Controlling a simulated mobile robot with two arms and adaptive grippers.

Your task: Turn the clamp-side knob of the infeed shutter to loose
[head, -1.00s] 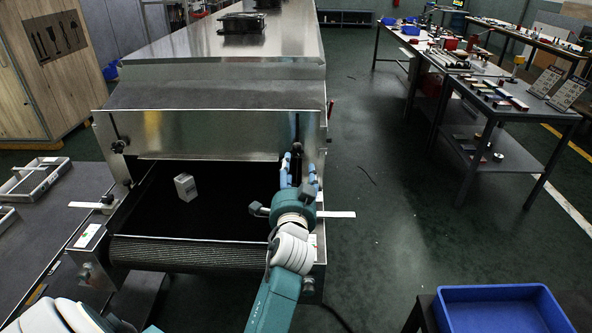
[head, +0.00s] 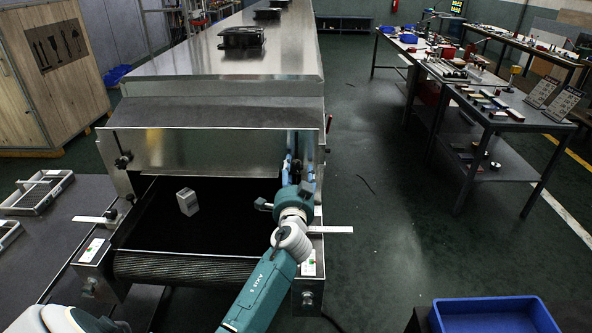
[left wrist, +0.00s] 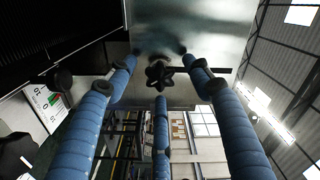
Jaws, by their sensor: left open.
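The infeed shutter (head: 205,152) is the metal plate across the near end of the dryer. A black lobed knob (left wrist: 160,73) shows in the left wrist view, on the metal surface between my fingertips. In the head view my gripper and arm mostly hide this knob. My left gripper (head: 297,166) is open at the right side of the dryer mouth. Its blue fingers (left wrist: 160,92) spread around the knob; I cannot tell whether they touch it. Another black knob (head: 122,161) sits on the left side of the shutter.
A grey-white block (head: 187,202) stands on the dark belt (head: 230,222). A rounded black part (left wrist: 62,79) and a marked scale plate (left wrist: 46,106) lie left of my fingers. A blue bin (head: 490,317) is at lower right. Open floor lies right of the dryer.

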